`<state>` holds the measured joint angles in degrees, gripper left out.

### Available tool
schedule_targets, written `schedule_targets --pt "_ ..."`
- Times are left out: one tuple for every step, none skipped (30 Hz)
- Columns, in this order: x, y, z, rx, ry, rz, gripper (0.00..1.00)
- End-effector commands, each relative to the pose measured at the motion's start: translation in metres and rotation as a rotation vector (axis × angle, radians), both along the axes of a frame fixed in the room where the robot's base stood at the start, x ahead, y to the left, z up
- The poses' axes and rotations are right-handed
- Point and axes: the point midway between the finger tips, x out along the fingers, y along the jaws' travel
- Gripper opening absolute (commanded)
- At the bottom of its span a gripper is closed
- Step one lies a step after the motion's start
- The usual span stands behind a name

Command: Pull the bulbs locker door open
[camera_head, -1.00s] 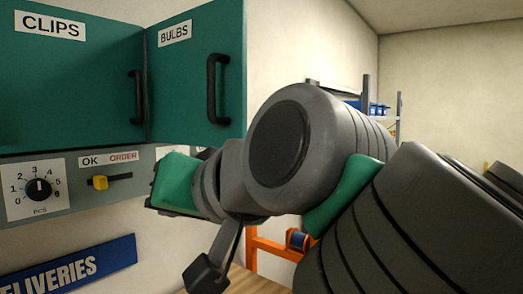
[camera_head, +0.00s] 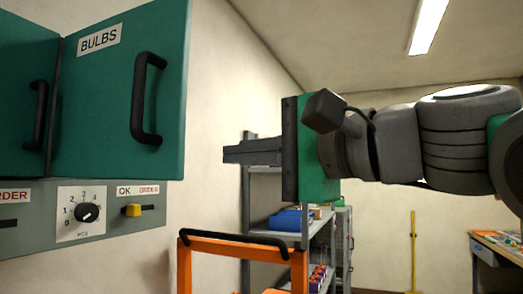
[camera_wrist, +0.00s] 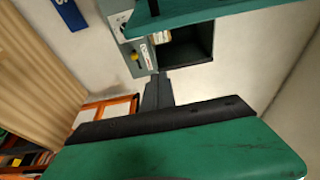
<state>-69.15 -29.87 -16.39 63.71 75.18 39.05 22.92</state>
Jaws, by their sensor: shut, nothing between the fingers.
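The bulbs locker door (camera_head: 108,118) is a teal panel with a white BULBS label and a black bar handle (camera_head: 147,98), at the left of the head view. It stands swung out from the cabinet. The wrist view shows a teal door (camera_wrist: 205,14) at the top with a dark open compartment (camera_wrist: 192,44) behind it. My gripper (camera_head: 228,153) is shut and empty, pointing left, to the right of the door and apart from its handle in the picture. Its fingers (camera_wrist: 158,82) also show shut in the wrist view.
Below the door is a grey panel (camera_head: 105,218) with a dial and a yellow slider (camera_head: 132,210). An orange frame with a black bar (camera_head: 235,240) stands below my gripper. A grey shelf rack (camera_head: 322,250) with blue bins is behind. A table (camera_head: 497,245) is at far right.

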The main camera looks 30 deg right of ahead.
Motion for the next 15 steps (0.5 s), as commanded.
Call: schedule_targets --pt "0.005 0.004 0.001 -0.002 -0.001 0.007 0.0" --pt "0.009 0.006 0.001 -0.003 0.001 0.006 0.0" --pt "0.012 0.007 0.001 -0.001 0.0 0.006 0.0" --pt "0.014 0.007 0.001 -0.001 0.0 0.006 0.0" --pt "0.017 0.008 0.001 -0.001 0.0 0.006 0.0" --pt "0.02 0.009 0.001 -0.001 0.0 0.005 0.0" --pt "0.022 0.01 0.001 -0.002 -0.001 0.005 0.0" --pt "0.024 0.011 0.001 -0.002 -0.001 0.004 0.0" --pt "0.027 0.012 0.001 -0.002 -0.001 0.004 0.0" --pt "0.029 0.013 0.001 -0.002 0.0 0.004 0.0" --pt "0.031 0.013 0.001 -0.003 0.0 0.004 0.0" --pt "0.031 0.014 0.0 -0.004 0.0 0.0 0.0" --pt "0.029 0.014 -0.001 -0.005 -0.002 -0.006 0.0" --pt "0.027 0.016 -0.001 -0.005 -0.003 -0.007 0.0" --pt "0.025 0.018 -0.001 -0.004 -0.004 -0.008 0.0"
